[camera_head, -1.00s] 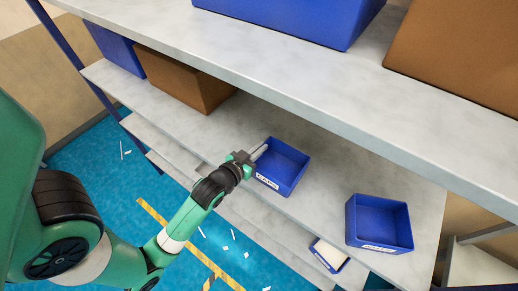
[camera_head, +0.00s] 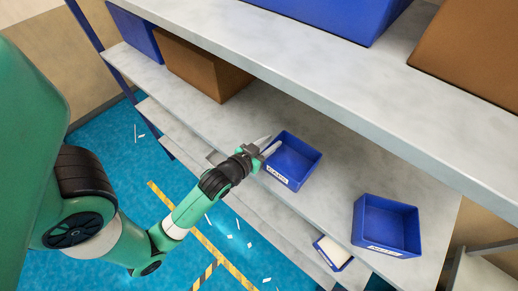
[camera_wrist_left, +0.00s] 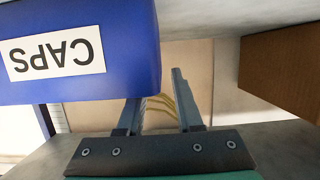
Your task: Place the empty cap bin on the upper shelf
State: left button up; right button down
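The blue cap bin (camera_head: 294,162) stands upright on the shelf (camera_head: 190,105) below the topmost one in view. It looks empty, and its white label faces front. In the left wrist view the bin (camera_wrist_left: 130,92) fills the upper left, its label reading CAPS upside down. My left gripper (camera_head: 268,145) is at the bin's left side. Its two fingers are spread, and nothing shows between them in the left wrist view (camera_wrist_left: 158,100). Whether a finger touches the bin is unclear. My right gripper is not in view.
A second blue bin (camera_head: 390,225) stands to the right on the same shelf. A brown box (camera_head: 205,65) and another blue bin (camera_head: 138,32) stand at the far left. The upper shelf (camera_head: 330,72) overhangs, holding a large blue bin (camera_head: 345,12) and brown box (camera_head: 465,50).

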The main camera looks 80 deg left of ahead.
pick_arm(q)
jog(key=v, duration=0.6)
jog(key=shift+s+d, duration=0.2)
jog(key=shift+s, duration=0.1)
jog(key=p+v, duration=0.1)
jog(key=v, duration=0.3)
jog(key=shift+s+p, duration=0.1)
jog(key=shift+p, duration=0.25)
